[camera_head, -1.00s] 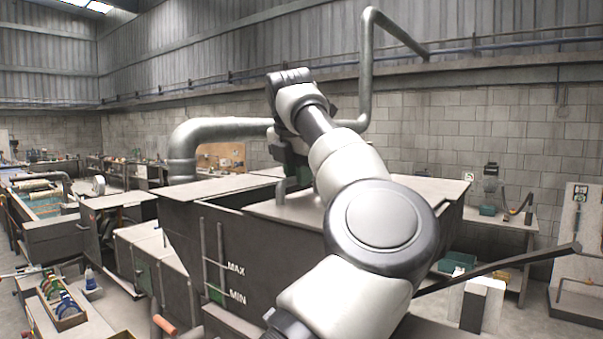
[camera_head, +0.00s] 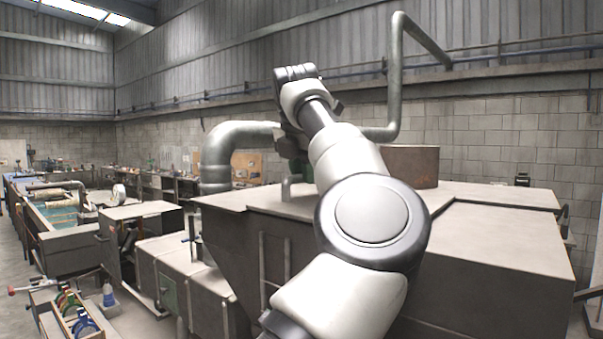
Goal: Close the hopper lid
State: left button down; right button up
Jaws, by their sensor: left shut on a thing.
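The hopper is the big dark grey steel bin in the middle (camera_head: 235,235). Its flat grey lid (camera_head: 258,200) lies across the left part of its top, and no dark opening shows along the near left edge. A grey bent handle (camera_head: 287,188) stands up from the lid. My left arm reaches across the hopper, and my left gripper (camera_head: 294,160) is at this handle, shut on it. The fingertips are mostly hidden behind my arm. My right gripper is not in view.
A flat grey top plate (camera_head: 505,235) spans the right side, with a dark seam beside it. A brown drum (camera_head: 411,166) stands behind. A thick pipe (camera_head: 222,155) bends down behind the lid. Benches and a rack of coloured rings (camera_head: 78,315) are at left.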

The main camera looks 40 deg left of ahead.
pick_arm(q)
jog(key=shift+a+r, duration=0.1)
jog(key=shift+r, duration=0.1)
jog(key=c, duration=1.4)
grip_release()
jog(key=shift+o, duration=1.3)
jog(key=shift+s+a, duration=0.1)
jog(key=shift+o, duration=0.4)
jog(key=shift+a+f, duration=0.1)
jog(key=shift+a, duration=0.05)
jog(key=shift+s+r, duration=0.1)
jog(key=shift+r, duration=0.15)
jog(key=v, duration=1)
jog(key=shift+b, duration=0.3)
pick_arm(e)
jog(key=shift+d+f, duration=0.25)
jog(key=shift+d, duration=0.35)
pick_arm(q)
jog(key=shift+s, duration=0.1)
